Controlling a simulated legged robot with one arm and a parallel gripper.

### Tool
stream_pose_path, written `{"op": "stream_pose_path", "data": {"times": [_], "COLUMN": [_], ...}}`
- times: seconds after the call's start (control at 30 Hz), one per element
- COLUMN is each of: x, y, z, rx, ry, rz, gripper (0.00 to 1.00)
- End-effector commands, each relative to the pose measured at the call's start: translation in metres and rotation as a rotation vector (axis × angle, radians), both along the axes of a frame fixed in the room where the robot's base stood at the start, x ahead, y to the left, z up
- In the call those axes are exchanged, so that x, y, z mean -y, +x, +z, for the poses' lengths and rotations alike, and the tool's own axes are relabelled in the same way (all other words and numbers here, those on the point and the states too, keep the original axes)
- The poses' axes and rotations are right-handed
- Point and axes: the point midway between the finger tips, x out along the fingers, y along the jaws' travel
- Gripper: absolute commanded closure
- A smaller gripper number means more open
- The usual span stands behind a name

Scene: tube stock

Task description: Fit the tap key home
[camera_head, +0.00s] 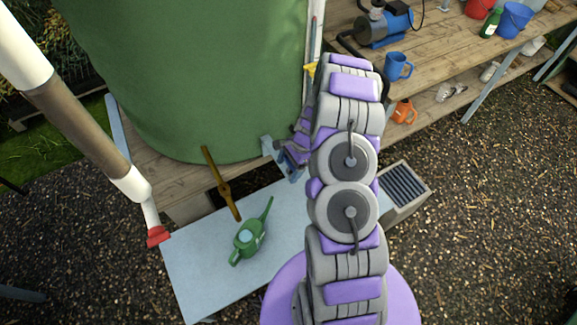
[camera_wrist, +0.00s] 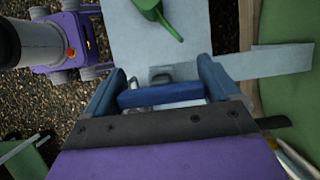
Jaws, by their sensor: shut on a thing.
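My gripper (camera_head: 283,158) is low beside the green tank, above the far right part of the pale blue bench. In the wrist view its two blue fingers (camera_wrist: 162,84) are shut on a dark blue bar (camera_wrist: 158,96) that lies crosswise between them. I take this bar to be the tap key, but its full shape is hidden. Grey metal parts (camera_wrist: 162,73) show just beyond the bar; I cannot tell whether they belong to it. A brown, brass-like lever (camera_head: 223,187) stands out near the tank's foot, left of my gripper. No socket for the key is clearly visible.
The green tank (camera_head: 190,80) fills the upper left. A green watering can (camera_head: 249,239) is on the pale blue bench (camera_head: 200,280). A grated drain box (camera_head: 405,187) is right of my arm. Wooden shelves (camera_head: 450,65) hold a blue pump, mugs and buckets. A white pipe with a red end (camera_head: 158,236) hangs left.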

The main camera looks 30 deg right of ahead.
Motion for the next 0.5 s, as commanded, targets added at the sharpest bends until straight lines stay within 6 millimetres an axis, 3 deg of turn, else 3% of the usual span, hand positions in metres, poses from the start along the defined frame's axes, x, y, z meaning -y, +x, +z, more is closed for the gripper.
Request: {"op": "stream_pose_path", "data": {"times": [0.5], "x": [0.0000], "y": [-0.0001], "z": [-0.0060], "rx": [0.000], "ry": [0.000], "rz": [0.000], "gripper": [0.48]}}
